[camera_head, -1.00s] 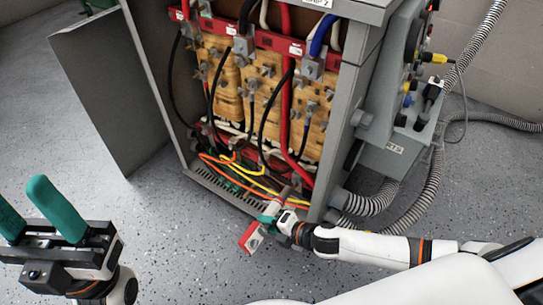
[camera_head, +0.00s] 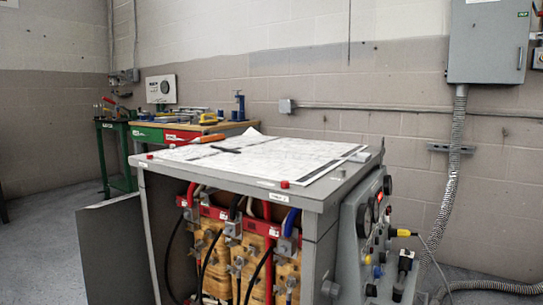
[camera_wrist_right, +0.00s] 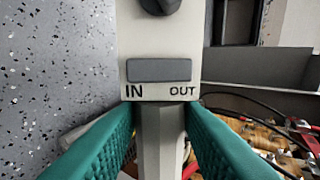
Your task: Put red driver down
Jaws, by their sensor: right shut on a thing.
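In the right wrist view, my right gripper (camera_wrist_right: 158,118) has its green fingers closed on a pale grey tool body marked IN and OUT, the driver (camera_wrist_right: 160,30). A grey rectangle and a dark knob show on its face; no red part of it is visible there. The floor lies to its left and the open cabinet's wiring to its lower right. Neither gripper shows in the head view, and my left gripper is in no current view.
The grey transformer cabinet (camera_head: 327,200) stands open at front, with cables inside. Paper sheets (camera_head: 270,158), an orange-handled tool (camera_head: 205,139) and a thin black item (camera_head: 226,150) lie on top. A workbench with a red drawer (camera_head: 181,138) and a green stand (camera_head: 119,160) are behind.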

